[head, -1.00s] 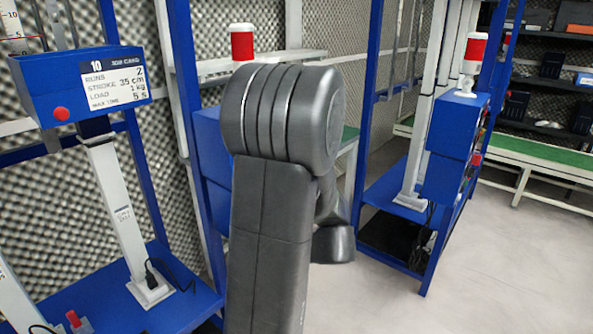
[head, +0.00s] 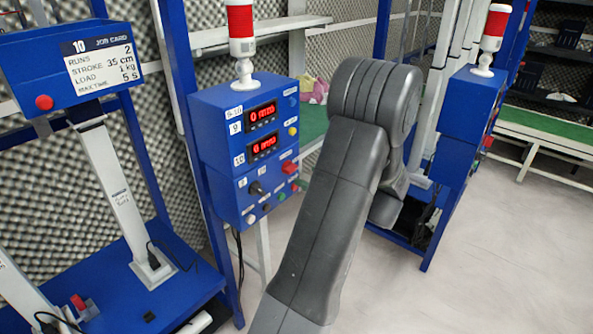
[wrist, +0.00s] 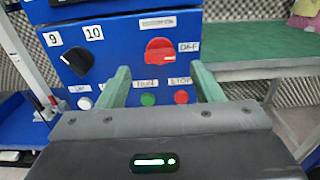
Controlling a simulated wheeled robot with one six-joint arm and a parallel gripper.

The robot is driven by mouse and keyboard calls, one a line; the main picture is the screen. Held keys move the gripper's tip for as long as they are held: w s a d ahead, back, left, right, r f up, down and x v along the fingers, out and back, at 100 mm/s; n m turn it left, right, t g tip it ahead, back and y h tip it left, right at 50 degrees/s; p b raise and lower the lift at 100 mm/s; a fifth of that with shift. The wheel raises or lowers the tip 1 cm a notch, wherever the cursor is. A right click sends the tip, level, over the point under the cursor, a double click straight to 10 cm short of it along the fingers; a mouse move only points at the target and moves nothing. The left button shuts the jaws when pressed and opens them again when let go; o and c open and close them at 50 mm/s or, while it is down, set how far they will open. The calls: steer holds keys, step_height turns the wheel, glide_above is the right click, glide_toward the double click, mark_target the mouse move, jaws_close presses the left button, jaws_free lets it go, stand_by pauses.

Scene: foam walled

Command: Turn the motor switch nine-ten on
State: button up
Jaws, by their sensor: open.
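The blue control box (head: 244,140) marked 9-10 stands at the centre left of the head view. Its red rotary knob (head: 289,167) also shows in the wrist view (wrist: 159,51), with an OFF label at its right and a label above that is too small to read. The knob's grip lies roughly sideways, towards OFF. My gripper (wrist: 160,68) is open and empty, its two green fingers apart in front of the panel. The knob shows between and beyond the fingertips, apart from them.
A black selector knob (wrist: 77,61) between labels 9 and 10 is left of the red knob. Below are a green RUN button (wrist: 148,99), a red STOP button (wrist: 181,97) and a white button (wrist: 84,103). A green shelf (wrist: 260,50) stands right of the box.

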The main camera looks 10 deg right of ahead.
mark_target(294, 169)
steer(key=x, duration=0.5)
steer(key=shift+w+a, duration=0.2)
steer(key=shift+w, duration=0.1)
steer(key=c, duration=1)
